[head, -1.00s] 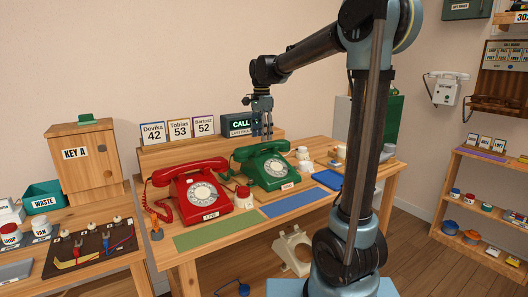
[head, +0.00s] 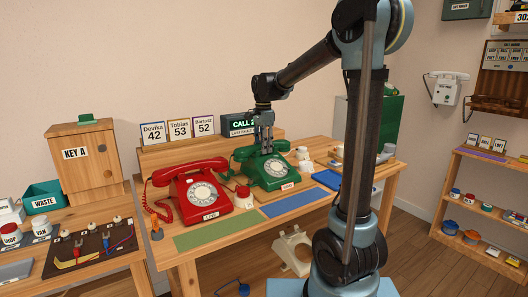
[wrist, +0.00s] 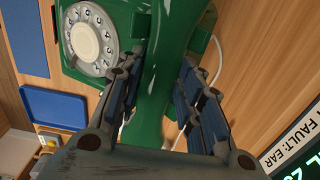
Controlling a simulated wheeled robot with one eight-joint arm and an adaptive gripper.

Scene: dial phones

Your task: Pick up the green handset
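The green handset (wrist: 168,50) lies across the top of the green dial phone (head: 275,176) on the wooden table. In the head view my arm hides part of the handset, and its left end (head: 242,154) shows. My gripper (head: 265,149) points down over the handset. In the wrist view the fingers of my gripper (wrist: 164,62) are apart, one on each side of the handset's grip. Gaps seem to show between fingers and handset; contact is hard to tell. The phone's white dial (wrist: 90,38) is at the upper left there.
A red dial phone (head: 203,192) with its own handset stands left of the green one. A red-lidded jar (head: 244,197) stands between them in front. A call display (head: 238,125) and number cards (head: 179,129) stand behind. Blue (head: 294,203) and green (head: 208,235) mats lie in front.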

